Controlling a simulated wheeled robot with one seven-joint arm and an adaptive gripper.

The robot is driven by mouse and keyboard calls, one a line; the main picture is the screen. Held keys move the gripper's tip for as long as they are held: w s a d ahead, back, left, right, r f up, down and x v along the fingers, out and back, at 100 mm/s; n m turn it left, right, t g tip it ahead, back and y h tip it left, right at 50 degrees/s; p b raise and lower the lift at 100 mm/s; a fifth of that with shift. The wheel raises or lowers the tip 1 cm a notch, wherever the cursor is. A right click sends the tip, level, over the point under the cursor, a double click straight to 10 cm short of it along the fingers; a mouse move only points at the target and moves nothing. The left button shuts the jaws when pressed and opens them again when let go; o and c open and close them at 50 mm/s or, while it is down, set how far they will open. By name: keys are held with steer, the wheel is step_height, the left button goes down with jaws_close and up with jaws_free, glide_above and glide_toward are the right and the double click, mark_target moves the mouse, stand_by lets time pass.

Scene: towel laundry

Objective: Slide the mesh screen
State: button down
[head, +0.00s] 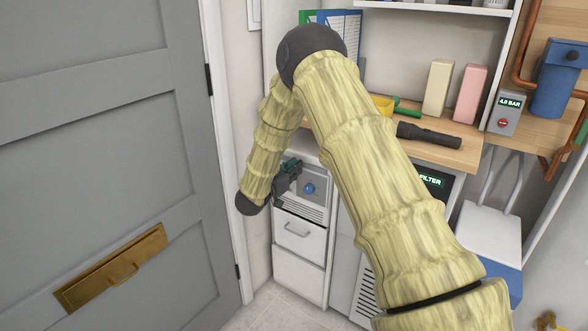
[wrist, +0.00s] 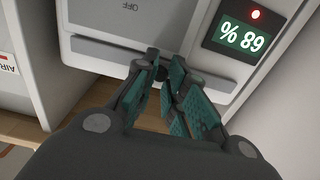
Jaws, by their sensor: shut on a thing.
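My gripper (head: 286,178) is at the front of a white cabinet (head: 299,267) beside the grey door. In the wrist view, its teal-padded fingers (wrist: 163,68) are close together around a small dark knob (wrist: 162,73), largely hidden between them. The knob is at the edge of a grey panel (wrist: 120,22) marked with an upside-down "OFF". I cannot tell whether this panel is the mesh screen; no mesh shows clearly. A blue round knob (head: 309,188) is just right of my gripper in the head view.
A lit display (wrist: 242,38) with a red lamp is right of the panel. The grey door (head: 100,120) stands close on the left. Above is a wooden shelf (head: 440,151) with a black flashlight (head: 428,135) and boxes.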

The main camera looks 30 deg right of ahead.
steer(key=p+v, duration=0.3)
steer(key=v, duration=1.1)
steer(key=c, duration=1.4)
jaws_free()
steer(key=shift+c, duration=0.2)
steer(key=shift+d, duration=0.1)
steer(key=v, duration=1.2)
